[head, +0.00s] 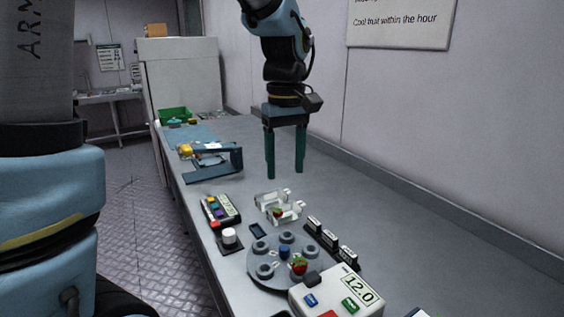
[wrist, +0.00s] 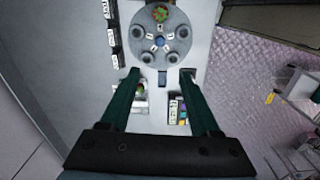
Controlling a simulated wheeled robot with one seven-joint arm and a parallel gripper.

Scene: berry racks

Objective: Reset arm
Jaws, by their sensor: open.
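My gripper (head: 285,174) hangs above the grey bench (head: 390,213), fingers pointing down and spread apart with nothing between them. It also shows in the wrist view (wrist: 160,74), with both green fingers apart. Below and in front of it is a small clear holder (head: 271,199) with a strawberry (head: 278,212) at it. A round grey turntable (head: 256,280) with several round cups carries another strawberry (head: 299,265), which also shows in the wrist view (wrist: 161,13).
A button pad (head: 220,210), a white knob (head: 229,236), black labelled blocks (head: 331,241), a blue-grey stand (head: 215,169) and a green crate (head: 174,114) line the bench. The wall is at the right.

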